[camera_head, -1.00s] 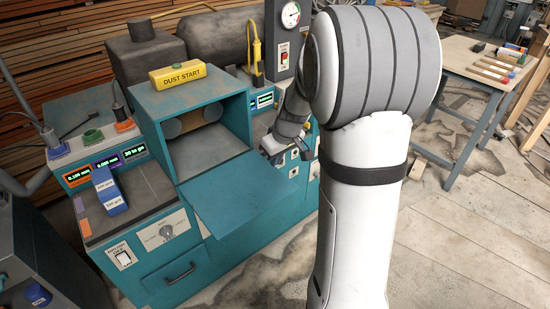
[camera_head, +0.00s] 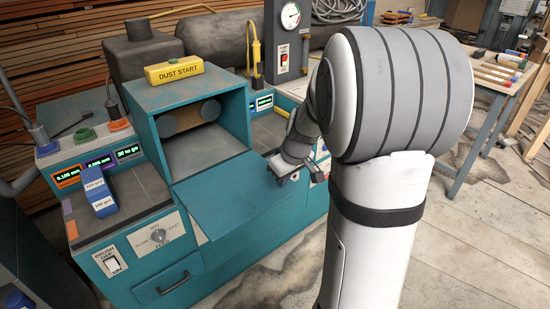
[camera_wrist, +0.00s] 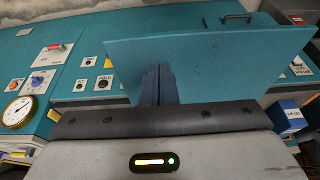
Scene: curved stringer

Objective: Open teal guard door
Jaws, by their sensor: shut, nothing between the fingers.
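The teal guard door (camera_head: 232,192) is a flat panel hinged at the lower edge of the teal box opening. It is swung down and outward, so the box interior (camera_head: 200,138) shows. In the wrist view the door (camera_wrist: 215,62) fills the upper middle. My gripper (camera_head: 281,172) is at the right edge of the door in the head view. In the wrist view its dark fingers (camera_wrist: 158,84) are together and empty, overlapping the door's lower part. I cannot tell whether they touch it.
A yellow DUST START block (camera_head: 174,72) sits on the box. A gauge post (camera_head: 290,40) stands behind my arm.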

